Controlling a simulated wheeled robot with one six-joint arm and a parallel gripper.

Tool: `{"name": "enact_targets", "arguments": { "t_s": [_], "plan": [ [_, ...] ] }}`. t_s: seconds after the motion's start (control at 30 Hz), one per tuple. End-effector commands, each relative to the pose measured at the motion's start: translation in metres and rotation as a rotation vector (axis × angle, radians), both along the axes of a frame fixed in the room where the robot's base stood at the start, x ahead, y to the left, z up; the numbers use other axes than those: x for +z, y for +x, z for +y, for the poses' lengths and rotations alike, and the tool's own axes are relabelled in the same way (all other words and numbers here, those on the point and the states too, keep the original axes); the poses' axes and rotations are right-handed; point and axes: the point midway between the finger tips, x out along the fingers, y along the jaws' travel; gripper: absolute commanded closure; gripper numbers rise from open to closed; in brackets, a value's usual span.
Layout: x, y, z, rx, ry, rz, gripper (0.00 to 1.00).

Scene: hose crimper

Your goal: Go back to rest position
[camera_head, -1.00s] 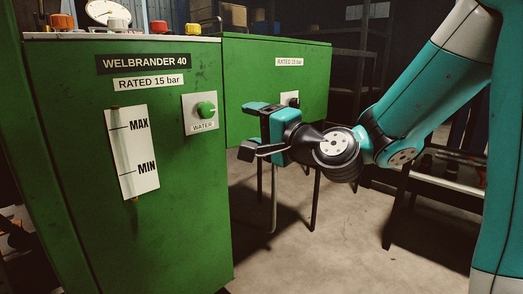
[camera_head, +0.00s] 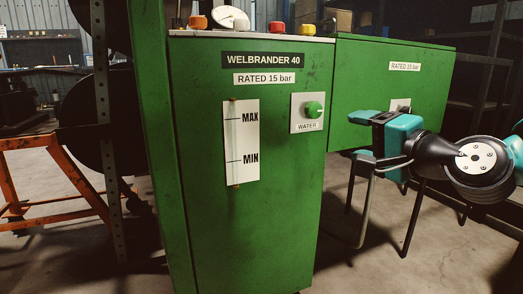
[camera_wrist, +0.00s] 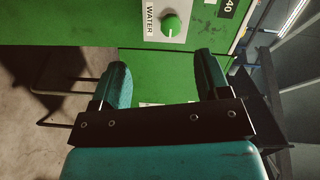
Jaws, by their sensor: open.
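My gripper (camera_head: 362,158) is at the right of the head view, in front of the green machine's right section and apart from the WATER knob (camera_head: 313,109). In the wrist view my gripper (camera_wrist: 160,85) shows its two fingers wide apart with nothing between them. The green WATER knob also shows in the wrist view (camera_wrist: 171,25), above and beyond the fingertips. The green WELBRANDER 40 cabinet (camera_head: 265,215) stands in the middle of the head view, with a MAX/MIN gauge (camera_head: 242,140) on its front.
Orange, red and yellow buttons (camera_head: 277,28) and a round dial (camera_head: 231,19) sit on the cabinet top. A second green box (camera_head: 395,85) on thin dark legs stands at the right. An orange trestle (camera_head: 65,170) is at the left. The concrete floor in front is clear.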

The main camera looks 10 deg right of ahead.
Motion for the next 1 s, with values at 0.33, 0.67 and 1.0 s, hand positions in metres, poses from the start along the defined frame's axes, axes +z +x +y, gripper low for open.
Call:
{"name": "enact_targets", "arguments": {
  "t_s": [0.33,0.67,1.0],
  "plan": [
    [-0.013,-0.123,0.096,0.731,-0.809,0.259,0.31],
    [0.012,-0.222,0.074,1.262,-1.245,0.383,0.31],
    [0.119,-0.221,0.074,1.255,-1.238,0.386,0.31]
  ]
}}
